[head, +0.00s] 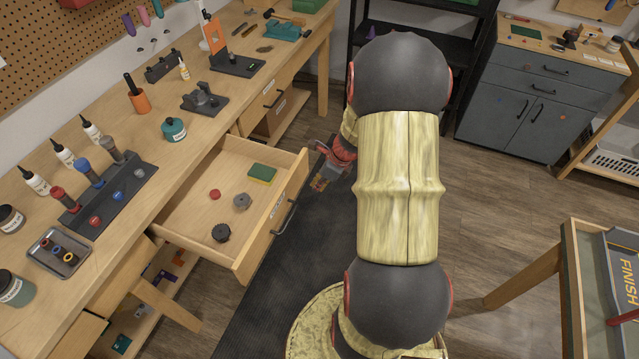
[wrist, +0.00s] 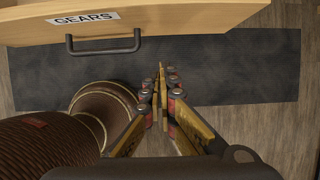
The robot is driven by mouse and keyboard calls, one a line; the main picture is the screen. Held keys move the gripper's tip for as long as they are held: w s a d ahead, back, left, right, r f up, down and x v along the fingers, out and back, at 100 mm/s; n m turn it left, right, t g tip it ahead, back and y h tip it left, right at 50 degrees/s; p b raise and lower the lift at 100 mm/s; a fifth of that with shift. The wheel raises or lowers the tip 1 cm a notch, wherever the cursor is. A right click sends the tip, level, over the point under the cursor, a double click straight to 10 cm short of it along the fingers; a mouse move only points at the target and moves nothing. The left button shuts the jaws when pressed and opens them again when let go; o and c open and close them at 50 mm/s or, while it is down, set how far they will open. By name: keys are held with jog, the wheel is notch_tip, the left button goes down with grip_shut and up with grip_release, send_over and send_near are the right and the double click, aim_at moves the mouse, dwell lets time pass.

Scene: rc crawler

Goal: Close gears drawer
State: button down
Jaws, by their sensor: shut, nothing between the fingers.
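The gears drawer (head: 175,220) is pulled out from the wooden workbench in the head view. It holds a few gears, one of them a dark gear (head: 221,232), and a green and yellow block (head: 262,173). Its front, with a GEARS label (wrist: 84,18) and a dark bar handle (wrist: 104,44), shows at the top of the wrist view. My gripper (wrist: 161,70) is shut and empty, in front of the drawer front and apart from the handle. In the head view my gripper (head: 321,182) is beside the drawer's far front corner, partly hidden by my arm.
The workbench top (head: 215,130) carries bottles, tools and a small tray (head: 60,253). A second drawer front (head: 272,95) sits farther along the bench. A dark mat (head: 290,250) lies on the floor. A grey cabinet (head: 530,100) stands at the back right, a track table (head: 590,290) at the right.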

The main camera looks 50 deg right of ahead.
jog(key=w+a+f+b, duration=0.2)
jog(key=w+f, duration=0.2)
jog(key=w, duration=0.1)
jog(key=shift+w+f, duration=0.25)
jog(key=shift+f, duration=0.05)
jog(key=shift+w, duration=0.1)
jog(key=w+a+p, duration=0.3)
jog(key=w+p, duration=0.3)
jog(key=w, duration=0.4)
jog(key=w+a+p, duration=0.4)
jog(key=w+p, duration=0.2)
jog(key=w, duration=0.4)
jog(key=w+a+p, duration=0.4)
jog(key=w+p, duration=0.2)
jog(key=w, duration=0.4)
jog(key=shift+w, duration=0.25)
jog(key=shift+r, duration=0.1)
